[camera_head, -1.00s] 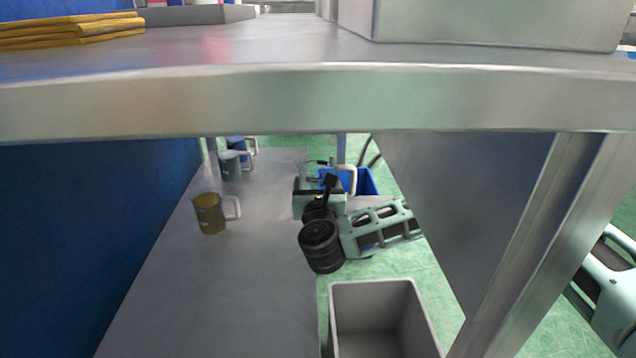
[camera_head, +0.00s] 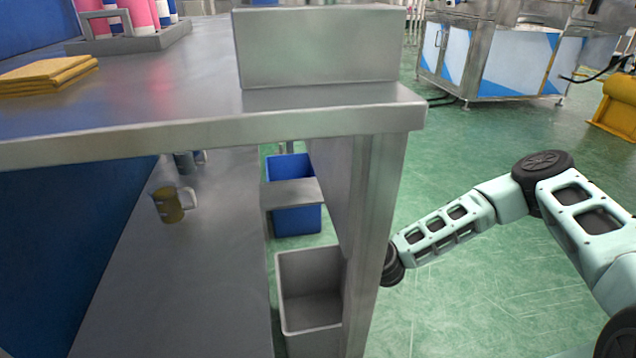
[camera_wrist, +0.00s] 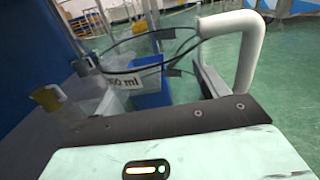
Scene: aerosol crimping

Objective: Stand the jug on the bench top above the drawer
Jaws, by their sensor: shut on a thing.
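My gripper (camera_wrist: 150,82) is shut on a clear jug, with a white handle (camera_wrist: 246,52) at the right and dark curved rim lines in the wrist view. Black lettering ending in "ml" shows on its clear wall. In the head view the jug and gripper are hidden behind the bench leg; only my forearm shows to the right of it. The steel bench top (camera_head: 190,108) spans the upper left, above the level of my forearm's end. I cannot clearly make out a drawer.
A steel box (camera_head: 318,48) stands at the bench top's right end, yellow cloths (camera_head: 48,74) at left and a bottle tray (camera_head: 140,40) behind. Below, a yellow-brown jug (camera_head: 170,206) stands on the lower shelf (camera_head: 180,290). Grey (camera_head: 310,285) and blue (camera_head: 297,220) bins are beside it.

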